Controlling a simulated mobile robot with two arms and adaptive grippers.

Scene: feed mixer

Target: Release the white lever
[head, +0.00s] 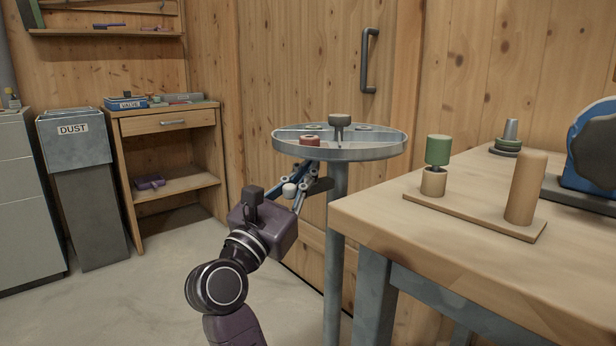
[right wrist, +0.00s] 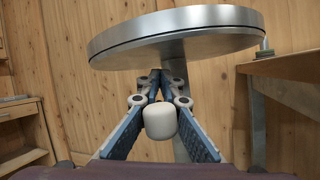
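The white lever shows as a rounded white knob (head: 289,189) under the round metal table in the head view. In the right wrist view the knob (right wrist: 160,121) sits between the blue fingers, close to the palm. My right gripper (head: 309,180) is below the tabletop rim, beside the metal post. Its fingers (right wrist: 161,80) come in close on both sides of the knob, and their tips converge beyond it; the gripper looks shut on the lever. The lever's stem and its attachment are hidden by the fingers and knob. My left gripper is not in view.
A wooden workbench (head: 400,225) stands close on the right. A grey DUST bin (head: 73,143) and shelf unit (head: 165,125) stand left, with open floor before them.

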